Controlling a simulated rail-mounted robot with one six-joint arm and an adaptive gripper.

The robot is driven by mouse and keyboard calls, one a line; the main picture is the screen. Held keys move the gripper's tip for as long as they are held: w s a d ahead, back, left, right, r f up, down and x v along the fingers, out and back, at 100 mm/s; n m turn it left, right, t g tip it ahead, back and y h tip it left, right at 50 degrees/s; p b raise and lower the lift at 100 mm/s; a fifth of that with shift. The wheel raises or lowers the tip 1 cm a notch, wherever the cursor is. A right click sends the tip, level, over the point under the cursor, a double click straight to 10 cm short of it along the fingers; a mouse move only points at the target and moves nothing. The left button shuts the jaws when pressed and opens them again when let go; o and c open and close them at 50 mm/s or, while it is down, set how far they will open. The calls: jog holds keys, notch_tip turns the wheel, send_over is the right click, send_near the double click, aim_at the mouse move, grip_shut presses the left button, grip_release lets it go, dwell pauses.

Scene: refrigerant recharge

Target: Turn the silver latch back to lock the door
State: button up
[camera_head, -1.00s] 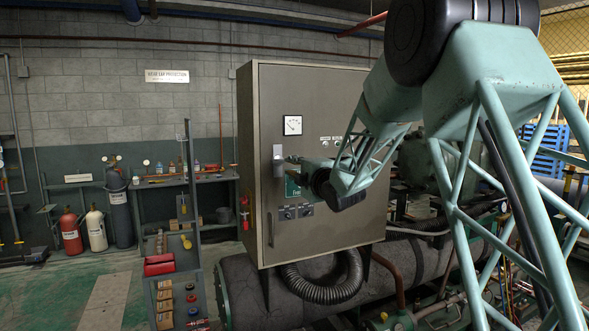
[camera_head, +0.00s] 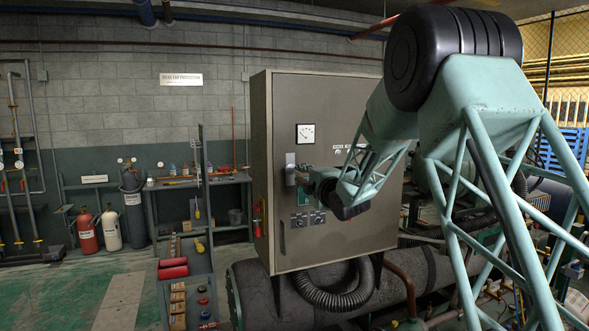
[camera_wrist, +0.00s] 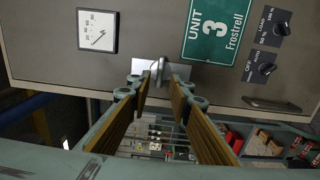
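The silver latch (camera_head: 290,168) is on the left part of the grey cabinet's door, below the gauge. In the wrist view, its plate and protruding handle (camera_wrist: 161,70) show just beyond my fingertips. My gripper (camera_wrist: 163,84) points at the latch. Its two brown-padded fingers stand apart, one on each side of the handle, with a gap visible between them. Whether a finger touches the handle cannot be told. In the head view my gripper (camera_head: 304,177) is right beside the latch, partly hidden by my wrist. The cabinet door (camera_head: 340,235) looks flush with its frame.
A gauge (camera_wrist: 97,31), a green "Unit 3" sign (camera_wrist: 215,28) and knobs (camera_wrist: 263,68) are near the latch on the door. A ribbed hose (camera_head: 335,300) runs below the cabinet. Shelving (camera_head: 180,240) stands to the left, with open floor beyond.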

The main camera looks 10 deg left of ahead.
aim_at(293, 171)
jog(key=shift+p+x, duration=3.05)
jog(key=shift+p, duration=0.25)
jog(key=shift+w, duration=0.1)
jog(key=shift+c, duration=1)
grip_shut()
